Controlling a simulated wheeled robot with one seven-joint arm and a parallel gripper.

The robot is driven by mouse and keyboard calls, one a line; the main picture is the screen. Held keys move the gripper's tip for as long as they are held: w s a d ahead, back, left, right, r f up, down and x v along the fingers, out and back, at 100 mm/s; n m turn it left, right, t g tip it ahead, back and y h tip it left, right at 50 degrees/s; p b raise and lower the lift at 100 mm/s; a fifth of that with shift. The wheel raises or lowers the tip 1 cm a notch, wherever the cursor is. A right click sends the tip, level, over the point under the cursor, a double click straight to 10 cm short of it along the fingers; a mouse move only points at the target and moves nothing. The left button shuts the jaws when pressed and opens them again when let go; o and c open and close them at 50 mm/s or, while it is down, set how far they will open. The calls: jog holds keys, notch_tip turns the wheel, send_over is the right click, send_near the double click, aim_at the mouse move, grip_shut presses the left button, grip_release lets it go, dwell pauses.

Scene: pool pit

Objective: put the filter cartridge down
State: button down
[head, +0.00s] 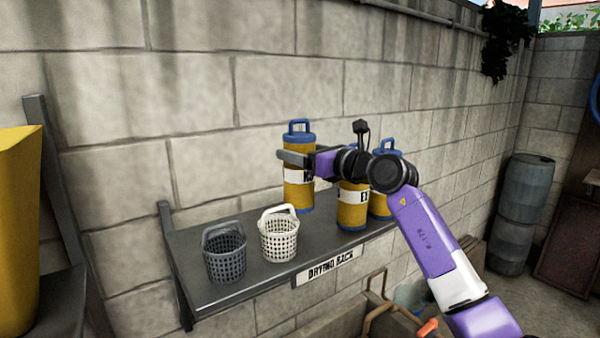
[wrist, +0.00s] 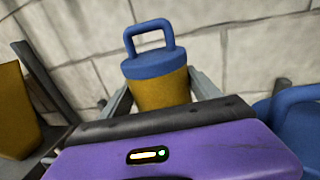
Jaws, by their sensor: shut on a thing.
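A yellow filter cartridge (head: 298,196) with a blue cap, a blue loop handle and a white label band is gripped upright in the head view. Its blue-capped top also shows between the fingers in the wrist view (wrist: 158,85). My gripper (head: 292,157) is shut on this cartridge just below its cap. The cartridge is over the grey shelf (head: 195,250) marked "DRYING RACK". Its bottom appears close to the shelf surface, but I cannot tell whether it touches.
Two more yellow cartridges, one front (head: 351,212) and one behind (head: 379,205), stand to the right on the shelf. A white basket (head: 279,238) and a grey basket (head: 225,257) stand to the left. The block wall (head: 220,120) is behind.

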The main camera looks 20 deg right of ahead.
aim_at(301, 174)
jog(key=shift+f+p, duration=0.3)
jog(key=shift+f, duration=2.65)
jog(key=shift+c, duration=0.8)
grip_release()
jog(key=b+v, duration=0.2)
jog(key=v, duration=1)
